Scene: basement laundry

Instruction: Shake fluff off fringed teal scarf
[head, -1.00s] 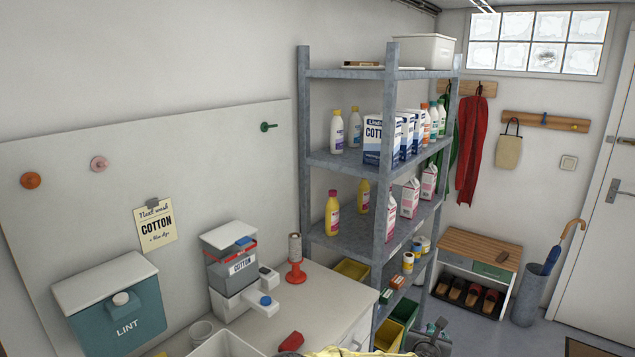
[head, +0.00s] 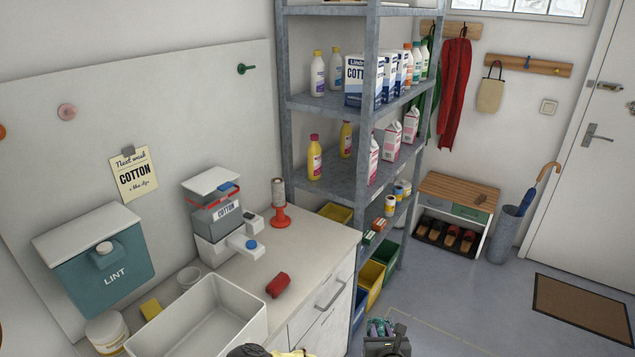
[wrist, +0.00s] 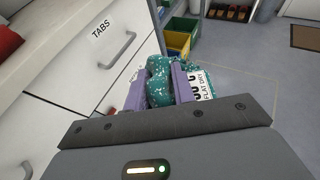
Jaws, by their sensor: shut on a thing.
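The teal scarf (wrist: 158,92) is speckled with white flecks. It is bunched between the purple fingers of my gripper (wrist: 163,78) in the wrist view, and the gripper is shut on it. A white care tag reading FLAT DRY (wrist: 201,88) hangs at the right finger. A small piece of the scarf (head: 377,327) shows at the bottom of the head view, above my dark gripper (head: 386,343). The gripper is over the floor, right of the drawers. The lower part of the scarf and its fringe are hidden.
A counter with a white basin (head: 205,322) and a red object (head: 279,285) is at left. Drawers (head: 318,315) and the grey shelf unit (head: 366,170) with bins stand close by. Open floor (head: 480,310) lies right, with a brown doormat (head: 583,307).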

